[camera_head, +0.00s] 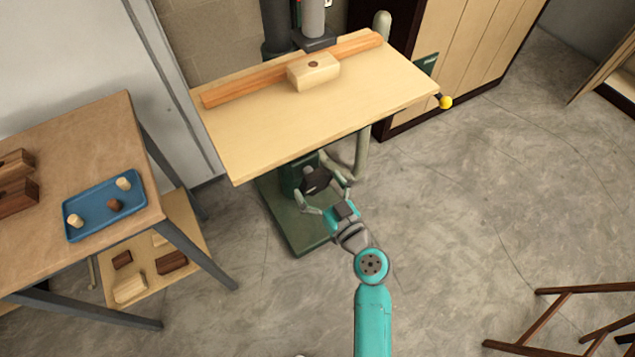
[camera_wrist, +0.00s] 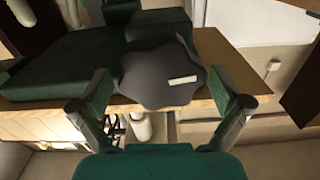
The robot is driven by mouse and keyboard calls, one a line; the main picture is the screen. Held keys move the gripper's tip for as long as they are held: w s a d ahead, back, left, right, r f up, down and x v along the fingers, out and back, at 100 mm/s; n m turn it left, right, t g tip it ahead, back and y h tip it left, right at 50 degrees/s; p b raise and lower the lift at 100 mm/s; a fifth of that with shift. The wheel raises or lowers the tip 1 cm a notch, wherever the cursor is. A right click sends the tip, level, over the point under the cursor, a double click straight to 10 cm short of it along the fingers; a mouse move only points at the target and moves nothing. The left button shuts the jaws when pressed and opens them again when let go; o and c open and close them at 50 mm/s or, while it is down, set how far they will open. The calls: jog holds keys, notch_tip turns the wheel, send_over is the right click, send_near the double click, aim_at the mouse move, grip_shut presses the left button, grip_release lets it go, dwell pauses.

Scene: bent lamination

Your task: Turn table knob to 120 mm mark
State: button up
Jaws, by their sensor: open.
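The table knob (camera_head: 315,181) is dark and sits below the front edge of the drill press table (camera_head: 330,115). In the wrist view the knob (camera_wrist: 155,72) is a lobed dark disc with a short pale mark on its face. My gripper (camera_head: 324,197) is open, with one finger on either side of the knob; in the wrist view the fingertips (camera_wrist: 168,93) stand apart from its rim. Whether either finger touches it I cannot tell. No millimetre scale or 120 mm mark can be read in either view.
A wooden fence (camera_head: 235,93) and a pale block (camera_head: 314,74) lie on the table. A yellow ball-ended lever (camera_head: 446,102) sticks out at the right. A workbench with a blue tray (camera_head: 75,204) stands at the left. The floor to the right is mostly clear.

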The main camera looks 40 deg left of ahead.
jog(key=shift+a, duration=0.15)
jog(key=shift+c, duration=0.3)
jog(key=c, duration=0.8)
jog(key=shift+c, duration=0.2)
jog(key=shift+m, duration=0.3)
